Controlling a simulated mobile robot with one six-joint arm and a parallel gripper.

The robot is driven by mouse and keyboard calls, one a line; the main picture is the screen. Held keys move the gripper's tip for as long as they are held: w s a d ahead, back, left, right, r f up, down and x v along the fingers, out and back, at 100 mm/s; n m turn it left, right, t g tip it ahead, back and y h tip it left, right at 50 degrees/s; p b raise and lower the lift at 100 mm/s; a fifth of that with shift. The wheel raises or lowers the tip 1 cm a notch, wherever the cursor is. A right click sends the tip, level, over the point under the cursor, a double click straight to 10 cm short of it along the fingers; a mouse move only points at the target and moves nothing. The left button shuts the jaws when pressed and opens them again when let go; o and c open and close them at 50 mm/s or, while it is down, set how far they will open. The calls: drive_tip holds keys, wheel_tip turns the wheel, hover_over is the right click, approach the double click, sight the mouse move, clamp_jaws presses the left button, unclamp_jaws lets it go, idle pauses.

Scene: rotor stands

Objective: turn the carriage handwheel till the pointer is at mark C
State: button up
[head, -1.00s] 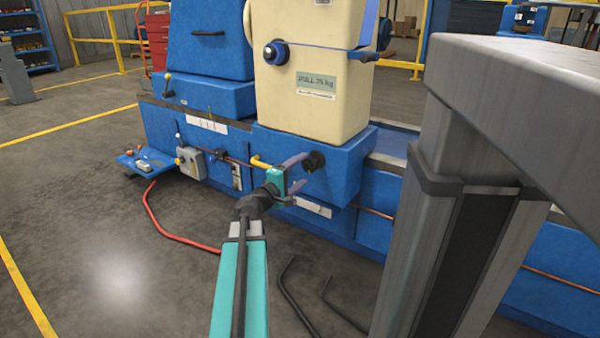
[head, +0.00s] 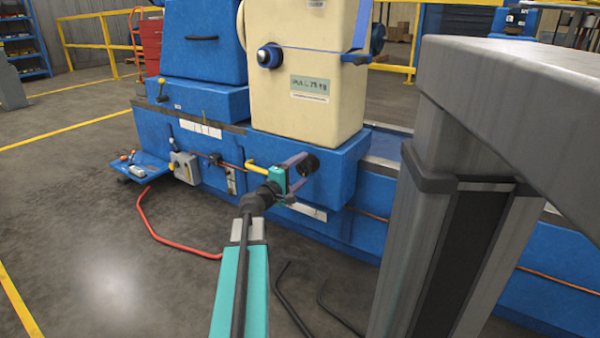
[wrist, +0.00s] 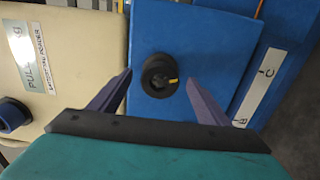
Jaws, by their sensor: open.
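The handwheel (wrist: 160,76) shows in the wrist view as a small black round knob with a short yellow mark, on the blue carriage front (wrist: 150,30). It also shows in the head view (head: 309,163). My gripper (wrist: 160,80) is open, its two purple fingers on either side of the knob with gaps between; I cannot tell whether the tips reach its depth. In the head view my gripper (head: 296,178) is just in front of the knob. A white mark plate (wrist: 256,88) carries the letters B and C. I cannot make out a pointer against it.
A cream housing (head: 305,85) with a "PULL" label (head: 310,83) stands above the carriage. A yellow handle (head: 257,168) sits left of my gripper. A grey post and slab (head: 450,180) fill the right. A red hose (head: 150,225) lies on the floor at left.

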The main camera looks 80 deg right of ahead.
sight(308, 173)
idle(0.5)
drive_tip(key=c, duration=1.3)
drive_tip(key=shift+s+a+f+m+b, duration=0.2)
drive_tip(key=shift+m+b, duration=0.55)
drive_tip(key=shift+b, duration=0.6)
drive_tip(key=shift+s+a+r+m+b, duration=0.1)
drive_tip(key=shift+s+m+b, duration=0.15)
drive_tip(key=shift+m+b, duration=0.8)
drive_tip(key=shift+s+a+m, duration=0.15)
drive_tip(key=shift+s+m, duration=0.15)
drive_tip(key=shift+m, duration=0.65)
drive_tip(key=shift+s+a+m, duration=0.15)
drive_tip(key=shift+s+m, duration=0.2)
drive_tip(key=shift+m, duration=0.55)
drive_tip(key=shift+s+a+m, duration=0.15)
drive_tip(key=shift+s+m, duration=0.15)
drive_tip(key=shift+m, duration=0.65)
drive_tip(key=shift+s+a+m, duration=0.2)
drive_tip(key=shift+s+m, duration=0.1)
drive_tip(key=shift+m, duration=0.75)
drive_tip(key=shift+s+a+m, duration=0.15)
drive_tip(key=shift+s+m, duration=0.15)
drive_tip(key=shift+m, duration=0.8)
drive_tip(key=shift+s+a+m, duration=0.2)
drive_tip(key=shift+s+m, duration=0.1)
drive_tip(key=shift+m, duration=0.75)
